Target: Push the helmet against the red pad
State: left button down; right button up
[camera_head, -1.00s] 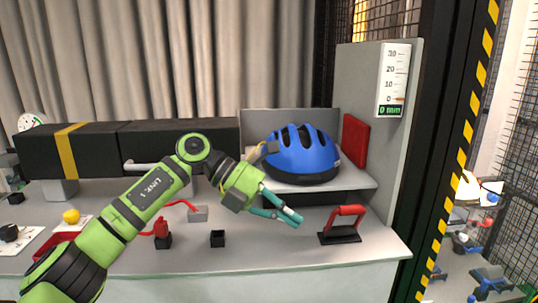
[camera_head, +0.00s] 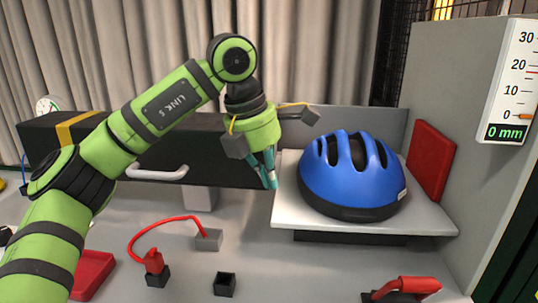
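The blue helmet (camera_head: 352,172) with a black lower rim sits upright on a light shelf (camera_head: 305,217). The red pad (camera_head: 430,160) stands upright on the grey side wall to its right, with a gap between helmet and pad. My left gripper (camera_head: 271,184) points down at the shelf's left edge, left of the helmet and apart from it. Its teal fingertips are together with nothing visible between them. My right gripper is not in view.
A gauge (camera_head: 508,80) on the right wall reads 0 mm. A black beam (camera_head: 200,150) with a handle lies left of the shelf. A red plug (camera_head: 153,262), a small black box (camera_head: 225,284) and a red-handled tool (camera_head: 405,288) are on the bench in front.

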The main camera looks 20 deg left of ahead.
aim_at(297, 201)
pick_arm(q)
jog(key=p+x, duration=0.1)
jog(key=x, duration=0.3)
jog(key=shift+w, duration=0.15)
jog(key=w+d+p, duration=0.2)
jog(key=shift+w+f, duration=0.1)
jog(key=shift+w, duration=0.2)
jog(key=shift+w+d+f+p, duration=0.15)
jog(key=shift+w+d+p, duration=0.2)
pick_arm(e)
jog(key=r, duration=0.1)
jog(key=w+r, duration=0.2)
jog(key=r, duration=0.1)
pick_arm(q)
jog(key=shift+a, duration=0.1)
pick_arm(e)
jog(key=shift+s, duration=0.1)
